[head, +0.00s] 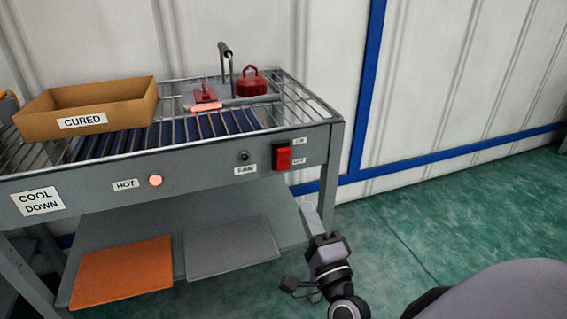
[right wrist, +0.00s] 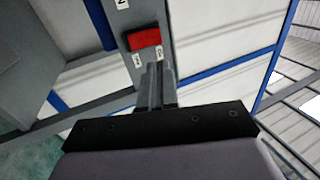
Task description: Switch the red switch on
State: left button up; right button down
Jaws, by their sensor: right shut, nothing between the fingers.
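The red switch (head: 283,157) is a rocker on the front panel of the cool-down table, near its right end, with small white labels above and below it. In the right wrist view the red switch (right wrist: 145,38) shows just beyond the fingertips. My right gripper (head: 317,212) is below and to the right of the switch in the head view, apart from it. In the right wrist view its fingers (right wrist: 160,68) are together and empty, pointing at the panel near the switch. I cannot read which position the rocker is in. My left gripper is not in view.
The table (head: 80,190) has a wire rack top. A cardboard box (head: 110,108) marked CURED and red hoist parts (head: 252,82) are on it. A glowing lamp (head: 155,180) sits beside HOT. Orange (head: 125,270) and grey (head: 230,245) sheets lie on the lower shelf.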

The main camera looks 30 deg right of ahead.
send_near(279, 144)
jog(key=x, duration=0.4)
jog(key=shift+w+r, duration=0.1)
jog(key=shift+r, duration=0.1)
dwell(0.5)
jog(key=shift+p, duration=0.35)
jog(key=shift+r+p, duration=0.2)
jog(key=shift+p, duration=0.1)
jog(key=g+p, duration=0.1)
jog(key=p, duration=0.2)
jog(key=r+p, duration=0.1)
jog(key=p, duration=0.3)
jog(key=shift+w+d+g+y, duration=0.1)
jog(key=shift+w+g+y, duration=0.1)
jog(key=shift+g+y, duration=0.15)
jog(key=g+p, duration=0.1)
jog(key=p, duration=0.2)
jog(key=shift+w+r, duration=0.1)
jog(key=shift+r, duration=0.05)
jog(key=shift+p, duration=0.4)
jog(key=shift+f, duration=0.3)
